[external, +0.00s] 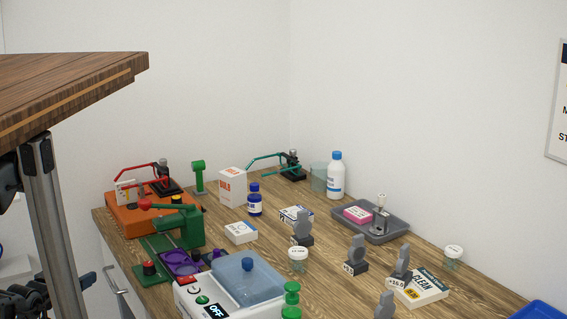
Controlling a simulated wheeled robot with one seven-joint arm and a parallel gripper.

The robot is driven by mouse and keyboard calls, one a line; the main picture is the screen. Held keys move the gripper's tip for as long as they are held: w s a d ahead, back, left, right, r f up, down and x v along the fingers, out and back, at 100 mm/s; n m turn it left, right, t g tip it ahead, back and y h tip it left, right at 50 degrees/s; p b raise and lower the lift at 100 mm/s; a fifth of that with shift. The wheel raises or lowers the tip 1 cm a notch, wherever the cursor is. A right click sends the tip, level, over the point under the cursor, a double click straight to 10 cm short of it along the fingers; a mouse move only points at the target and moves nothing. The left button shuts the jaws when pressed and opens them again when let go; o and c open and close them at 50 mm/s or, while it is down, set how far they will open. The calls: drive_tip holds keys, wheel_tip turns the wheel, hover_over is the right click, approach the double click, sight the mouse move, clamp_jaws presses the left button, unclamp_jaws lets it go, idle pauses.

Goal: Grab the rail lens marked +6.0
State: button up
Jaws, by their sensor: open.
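Several grey rail lenses on dark bases stand upright on the wooden bench at the centre right of the external view. One rail lens (302,226) stands furthest back. Another rail lens (356,250) stands to its right, with a small label too blurred to read surely. A fourth rail lens (385,304) is cut off by the bottom edge. I cannot tell which one reads +6.0. My gripper is not in view.
A white device with a blue lid (247,280) and a green press (182,225) stand left of the lenses. A grey tray (392,232), a CLEAN box (424,289) and small jars (298,256) are close by. A wooden top (70,90) blocks the upper left.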

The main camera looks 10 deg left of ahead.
drive_tip(key=c, duration=0.6)
